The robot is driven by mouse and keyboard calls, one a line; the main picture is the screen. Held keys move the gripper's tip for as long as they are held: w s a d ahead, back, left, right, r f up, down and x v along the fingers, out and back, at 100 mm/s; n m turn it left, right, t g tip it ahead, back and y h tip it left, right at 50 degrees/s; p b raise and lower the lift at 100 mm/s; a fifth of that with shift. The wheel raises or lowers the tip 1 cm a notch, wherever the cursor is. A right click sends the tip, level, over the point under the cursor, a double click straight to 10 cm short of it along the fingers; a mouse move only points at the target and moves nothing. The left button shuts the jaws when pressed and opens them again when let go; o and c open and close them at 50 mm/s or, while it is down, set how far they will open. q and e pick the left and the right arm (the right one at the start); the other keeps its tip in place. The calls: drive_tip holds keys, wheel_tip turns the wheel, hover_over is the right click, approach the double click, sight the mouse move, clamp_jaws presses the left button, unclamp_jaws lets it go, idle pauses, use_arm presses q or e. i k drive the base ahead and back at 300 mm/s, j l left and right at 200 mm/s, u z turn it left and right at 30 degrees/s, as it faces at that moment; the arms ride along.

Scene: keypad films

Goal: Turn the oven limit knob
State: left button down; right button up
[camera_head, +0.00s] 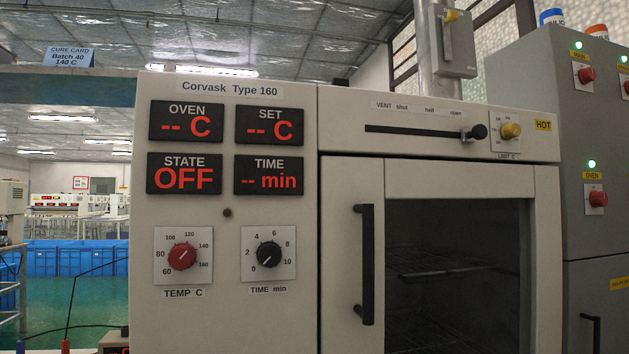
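The oven (225,330) is a pale cabinet marked Corvask Type 160. Its limit knob (511,131) is small and yellow, on a white scale plate at the upper right of the front, above a label that seems to read LIMIT C. The scale figures are too small to read surely. A red TEMP C knob (182,257) and a black TIME min knob (268,254) sit lower left. The displays read OVEN -- C, SET -- C, STATE OFF (184,180) and TIME -- min. Neither of my grippers is in view.
The black vent slider handle (478,131) stands close left of the limit knob, at the open end. A yellow HOT label (543,125) is to its right. The door handle (366,265) sticks out below. A grey cabinet (590,140) with red knobs and green lamps stands right.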

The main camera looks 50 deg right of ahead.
sight(508, 132)
drive_tip(key=z, duration=2.65)
